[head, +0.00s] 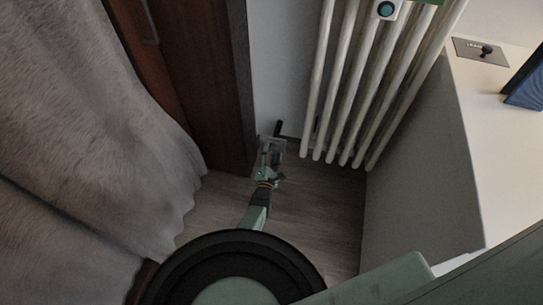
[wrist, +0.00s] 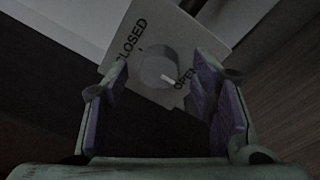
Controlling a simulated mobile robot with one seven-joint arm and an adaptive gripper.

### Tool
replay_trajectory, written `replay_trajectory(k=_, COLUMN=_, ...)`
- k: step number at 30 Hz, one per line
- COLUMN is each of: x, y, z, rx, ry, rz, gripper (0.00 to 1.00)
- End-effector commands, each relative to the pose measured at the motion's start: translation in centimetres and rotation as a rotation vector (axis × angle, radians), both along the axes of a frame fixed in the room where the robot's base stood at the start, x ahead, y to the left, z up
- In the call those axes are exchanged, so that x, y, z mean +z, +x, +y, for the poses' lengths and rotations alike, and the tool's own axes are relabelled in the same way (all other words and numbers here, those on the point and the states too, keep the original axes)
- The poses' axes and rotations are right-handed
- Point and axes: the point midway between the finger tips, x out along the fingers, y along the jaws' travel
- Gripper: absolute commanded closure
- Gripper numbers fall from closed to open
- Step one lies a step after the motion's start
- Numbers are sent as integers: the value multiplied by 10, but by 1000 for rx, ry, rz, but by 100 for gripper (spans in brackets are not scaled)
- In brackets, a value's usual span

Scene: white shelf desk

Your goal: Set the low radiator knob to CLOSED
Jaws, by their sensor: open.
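In the wrist view the radiator knob (wrist: 155,66) is a round grey dial on a pale, tilted plate (wrist: 185,35). CLOSED is printed on the plate's upper left and OPEN on its lower right. The dial's white mark points down and right, toward OPEN. My gripper (wrist: 163,92) is open, with its purple-lined fingers on either side of the dial in the picture. The dial shows between the fingers; whether they touch it I cannot tell. In the head view my gripper (head: 270,158) is low by the radiator's lower left, and covers much of the plate.
A white radiator (head: 352,90) stands to the right of my gripper. A dark wooden panel (head: 205,80) and a grey curtain (head: 80,150) are on the left. A pale desk (head: 500,130) is on the right, with a small lever panel (head: 470,52) on top. Floor (head: 320,205) shows below the radiator.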

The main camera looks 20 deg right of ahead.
Motion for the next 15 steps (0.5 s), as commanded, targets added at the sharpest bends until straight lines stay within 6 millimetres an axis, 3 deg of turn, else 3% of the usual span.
replay_trajectory(k=11, x=1, y=6, z=-4, rx=0, ry=0, rz=0, gripper=48)
replay_trajectory(k=15, x=1, y=6, z=-4, rx=0, ry=-1, rz=0, gripper=57)
